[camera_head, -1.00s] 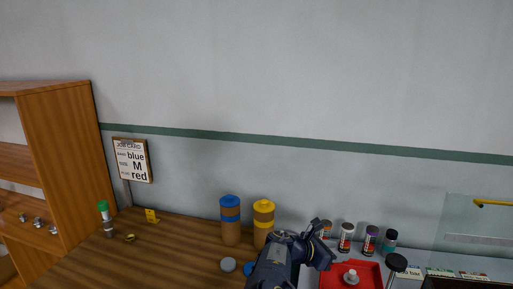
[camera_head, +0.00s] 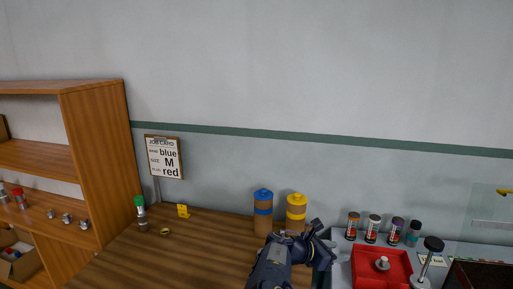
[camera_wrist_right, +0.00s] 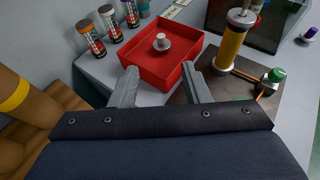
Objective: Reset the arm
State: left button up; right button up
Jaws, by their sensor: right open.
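My right gripper (camera_head: 322,246) is at the lower middle of the head view, over the bench and just left of the red tray (camera_head: 358,262). In the right wrist view its two fingers (camera_wrist_right: 159,70) stand apart with nothing between them. Beyond them lies the red tray (camera_wrist_right: 152,70), which holds a small pale round part (camera_wrist_right: 162,42). My right forearm hides part of the bench. My left gripper is not in view.
Blue-capped (camera_head: 263,215) and yellow-capped (camera_head: 296,210) cylinders stand close behind my right arm. Several small jars (camera_head: 373,229) line the back right. A wooden shelf (camera_head: 95,165) stands at left, and a job card (camera_head: 164,157) reads blue, M, red. The bench's left part is mostly clear.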

jog(key=s+d+f+m+g+y+b, duration=0.2)
jog(key=s+d+f+m+y, duration=0.25)
jog(key=s, duration=0.25)
jog(key=s+d+f+m+g+y+b, duration=0.2)
jog(key=s+d+f+m+g+y, duration=0.15)
jog(key=s+m, duration=0.3)
jog(key=s+a+m+t+y+b, duration=0.3)
jog(key=s+a+m+y, duration=0.1)
jog(key=s, duration=0.8)
jog(key=s+a+r+m+t+y+b, duration=0.1)
jog(key=s+a+m+t+y+b, duration=0.2)
jog(key=s+a+m, duration=0.3)
jog(key=s+m+y, duration=0.1)
jog(key=s+m, duration=0.2)
jog(key=s, duration=0.4)
jog(key=shift+s+a+r, duration=0.2)
jog(key=shift+r, duration=0.05)
jog(key=shift+c, duration=0.5)
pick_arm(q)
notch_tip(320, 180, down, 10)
pick_arm(e)
jog(key=shift+s+d, duration=0.1)
jog(key=shift+c, duration=0.2)
